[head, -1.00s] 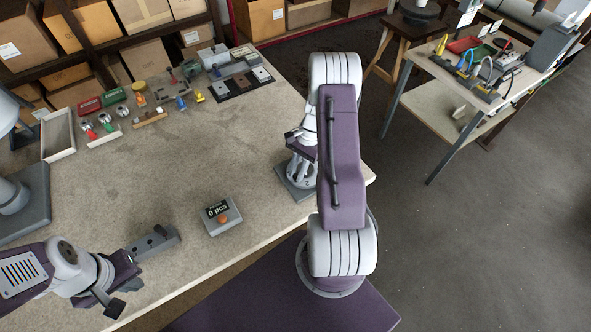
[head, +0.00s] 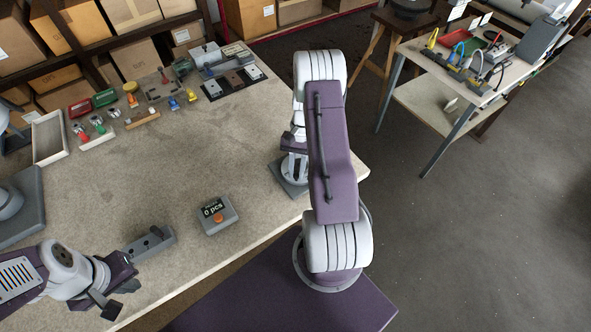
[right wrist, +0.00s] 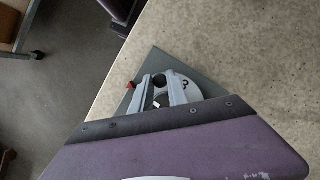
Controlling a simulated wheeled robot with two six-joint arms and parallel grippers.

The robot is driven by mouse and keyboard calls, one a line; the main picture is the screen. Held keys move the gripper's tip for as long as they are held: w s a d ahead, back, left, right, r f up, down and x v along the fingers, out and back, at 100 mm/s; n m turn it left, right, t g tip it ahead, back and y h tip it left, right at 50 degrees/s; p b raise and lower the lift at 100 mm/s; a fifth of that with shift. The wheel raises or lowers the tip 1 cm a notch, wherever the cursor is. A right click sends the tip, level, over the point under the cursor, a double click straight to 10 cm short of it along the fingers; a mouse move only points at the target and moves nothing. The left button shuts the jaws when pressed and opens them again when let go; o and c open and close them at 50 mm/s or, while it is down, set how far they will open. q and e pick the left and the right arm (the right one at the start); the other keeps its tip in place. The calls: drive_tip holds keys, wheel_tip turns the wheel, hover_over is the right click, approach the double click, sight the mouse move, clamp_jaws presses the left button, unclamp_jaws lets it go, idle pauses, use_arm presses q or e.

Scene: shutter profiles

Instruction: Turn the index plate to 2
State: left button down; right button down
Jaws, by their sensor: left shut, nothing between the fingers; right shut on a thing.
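The index plate (right wrist: 186,84) is a pale round disc on a grey square base (right wrist: 158,64), seen in the right wrist view. One dark digit shows on it, but I cannot tell whether it is a 2 or a 3. My right gripper (right wrist: 160,92) is shut on the plate's middle part, which the fingers partly hide. In the head view, the grey base (head: 287,188) sits at the table's right corner, with my right arm partly covering it. My left gripper (head: 122,294) is shut and empty over the table's front edge at the lower left.
A grey counter box (head: 218,214) reading "0 pcs" and a grey block (head: 150,243) lie near the front edge. A white tray (head: 49,138), clamps and small parts line the table's back. The middle of the table (head: 190,165) is clear.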

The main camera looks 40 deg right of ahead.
drive_tip(key=shift+d, duration=0.1)
idle(0.4)
drive_tip(key=c, duration=1.3)
unclamp_jaws()
drive_tip(key=b+v, duration=0.2)
drive_tip(key=v, duration=0.7)
